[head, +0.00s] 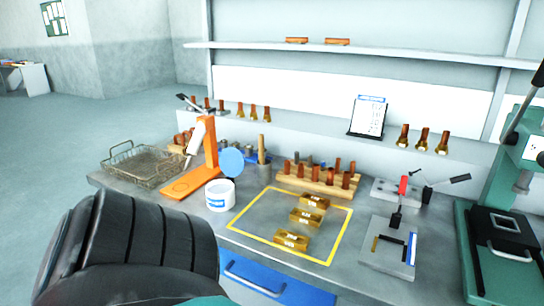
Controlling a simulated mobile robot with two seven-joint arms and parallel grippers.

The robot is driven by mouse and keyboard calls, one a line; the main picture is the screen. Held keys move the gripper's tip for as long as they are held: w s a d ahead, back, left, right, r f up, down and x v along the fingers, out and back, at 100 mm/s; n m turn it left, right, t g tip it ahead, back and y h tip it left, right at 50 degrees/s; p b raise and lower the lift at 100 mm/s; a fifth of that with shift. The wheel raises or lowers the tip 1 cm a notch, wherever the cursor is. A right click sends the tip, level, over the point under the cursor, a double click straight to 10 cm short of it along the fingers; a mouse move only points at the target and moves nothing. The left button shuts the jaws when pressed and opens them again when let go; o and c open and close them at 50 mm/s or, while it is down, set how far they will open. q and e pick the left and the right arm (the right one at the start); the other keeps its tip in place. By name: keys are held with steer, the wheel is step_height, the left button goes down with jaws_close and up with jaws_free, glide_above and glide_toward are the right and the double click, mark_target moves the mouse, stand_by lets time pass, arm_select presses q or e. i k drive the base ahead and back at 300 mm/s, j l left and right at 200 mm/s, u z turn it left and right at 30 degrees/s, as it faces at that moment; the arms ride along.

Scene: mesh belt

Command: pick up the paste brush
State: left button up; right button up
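A thin wooden handle (262,143) stands upright in a grey cup (264,172) near the middle of the bench. It looks like the paste brush; its lower end is hidden in the cup. A white tub (220,196) with a blue label stands in front and to the left of the cup. A light blue disc (231,163) is just behind the tub, beside an orange stand. Neither of my grippers is in view.
The orange stand (210,143) and wire basket (142,166) are left of the cup. A wooden rack (318,184) of copper-coloured pieces is to its right. Brass blocks (306,217) lie inside a yellow outline. A large black ribbed shape hides the bench's front left.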

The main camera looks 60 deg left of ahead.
mark_target(261, 139)
steer(key=k+j+z, duration=0.4)
steer(key=k+j, duration=0.4)
steer(key=k, duration=0.2)
steer(key=k+j+z, duration=0.1)
steer(key=k+j, duration=0.2)
steer(key=k, duration=0.1)
